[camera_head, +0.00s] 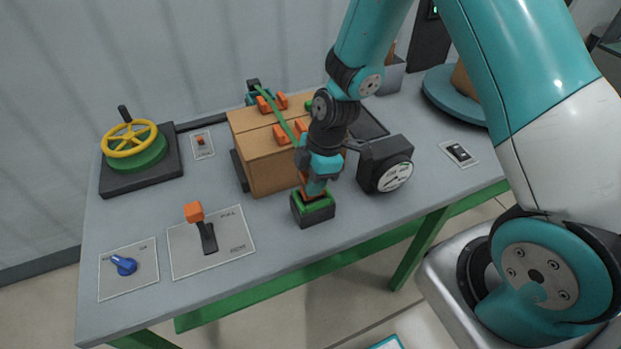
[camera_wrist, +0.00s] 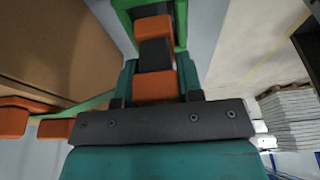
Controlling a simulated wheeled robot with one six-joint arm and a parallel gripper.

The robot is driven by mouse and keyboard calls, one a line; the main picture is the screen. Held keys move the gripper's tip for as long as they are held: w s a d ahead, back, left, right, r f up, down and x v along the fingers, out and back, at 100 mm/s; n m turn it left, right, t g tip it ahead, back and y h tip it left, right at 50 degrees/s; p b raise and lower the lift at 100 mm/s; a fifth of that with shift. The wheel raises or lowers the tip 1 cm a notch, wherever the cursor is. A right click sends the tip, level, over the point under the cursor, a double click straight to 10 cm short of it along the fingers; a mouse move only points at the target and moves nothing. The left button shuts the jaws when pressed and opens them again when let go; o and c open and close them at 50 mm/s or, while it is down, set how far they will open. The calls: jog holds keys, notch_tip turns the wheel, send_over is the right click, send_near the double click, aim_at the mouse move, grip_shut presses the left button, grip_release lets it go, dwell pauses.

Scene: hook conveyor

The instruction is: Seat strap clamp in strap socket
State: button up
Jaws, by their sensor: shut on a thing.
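The strap clamp is an orange block with a dark middle (camera_wrist: 155,88), held between the teal fingers of my gripper (camera_head: 316,180). In the wrist view its far end lies inside the green rim of the strap socket (camera_wrist: 183,22). In the head view the strap socket (camera_head: 315,214) is a dark block with a green top edge at the table's front. My gripper is right over it, pointing down. Only a little orange of the clamp shows there; how deep it sits is hidden.
A cardboard box (camera_head: 268,178) stands just behind and left, with a green strap (camera_head: 277,117) and orange corner pieces on top. A dial gauge (camera_head: 395,177) is close on the right. An orange-knobbed lever (camera_head: 207,235) stands to the left.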

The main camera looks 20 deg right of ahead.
jog(key=shift+f+b, duration=0.95)
jog(key=shift+f, duration=0.15)
dwell(0.3)
jog(key=o, duration=1.1)
jog(key=shift+c, duration=0.2)
jog(key=b+v, duration=0.2)
jog(key=v, duration=1.6)
jog(key=s+a+r+m, duration=0.3)
jog(key=s+a+m, duration=0.1)
jog(key=s, duration=0.5)
jog(key=s+a+r+m+y, duration=0.1)
jog(key=s+a+r+m, duration=0.2)
jog(key=s+a+m, duration=0.2)
jog(key=s+m, duration=0.2)
jog(key=s, duration=0.2)
jog(key=shift+s, duration=0.3)
